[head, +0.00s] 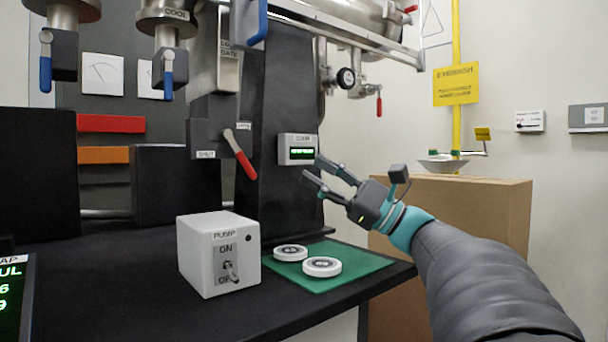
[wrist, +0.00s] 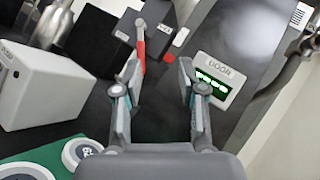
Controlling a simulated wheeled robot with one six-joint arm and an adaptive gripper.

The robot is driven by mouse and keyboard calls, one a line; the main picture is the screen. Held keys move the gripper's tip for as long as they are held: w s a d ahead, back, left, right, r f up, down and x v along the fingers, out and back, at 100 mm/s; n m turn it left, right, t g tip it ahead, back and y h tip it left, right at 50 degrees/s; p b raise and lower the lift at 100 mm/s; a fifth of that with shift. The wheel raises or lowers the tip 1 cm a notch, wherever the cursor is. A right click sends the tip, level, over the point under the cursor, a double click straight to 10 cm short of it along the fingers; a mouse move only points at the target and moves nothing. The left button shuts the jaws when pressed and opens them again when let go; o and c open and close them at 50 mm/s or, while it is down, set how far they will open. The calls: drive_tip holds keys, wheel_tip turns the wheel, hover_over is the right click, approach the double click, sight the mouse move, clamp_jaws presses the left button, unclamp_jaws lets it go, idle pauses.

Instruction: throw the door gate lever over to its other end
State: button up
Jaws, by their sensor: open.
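The red-handled lever (head: 239,155) is on the dark block beside the black column. Its handle slants down to the right from its pivot, away from the plate marked SHUT (head: 206,154). My gripper (head: 312,167) is open and empty, to the right of the lever and in front of the door display. In the wrist view, the lever's red handle (wrist: 140,50) shows just beyond the left fingertip, which seems to cover its lower end. I cannot tell whether they touch. The gap between the fingers (wrist: 160,68) holds nothing.
The door display (head: 297,149) is lit green on the column. A white pump switch box (head: 219,254) stands on the black bench. Two white discs (head: 291,252) (head: 322,267) lie on a green mat (head: 352,266). Blue-handled levers (head: 46,62) hang above. A cardboard box (head: 480,205) stands at the right.

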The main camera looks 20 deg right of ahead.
drive_tip(key=shift+d, duration=0.1)
drive_tip(key=shift+d+r, duration=0.15)
drive_tip(key=c, duration=0.6)
drive_tip(key=r, duration=0.1)
drive_tip(key=r+p, duration=0.1)
drive_tip(key=r+n, duration=0.1)
drive_tip(key=shift+s+d+g, duration=0.25)
drive_tip(key=shift+d+g, duration=0.15)
clamp_jaws()
wheel_tip(320, 180, up, 4)
drive_tip(key=s+a+n+g+h+p, duration=0.1)
drive_tip(key=a+n+g+h+p, duration=0.1)
drive_tip(key=n+g+h, duration=0.3)
drive_tip(key=n+t+h+b, duration=0.15)
drive_tip(key=n+h, duration=0.25)
drive_tip(key=n, duration=0.4)
approach(249, 164)
drive_tip(key=x, duration=0.7)
drive_tip(key=shift+w+b, duration=0.15)
drive_tip(key=shift+b, duration=0.25)
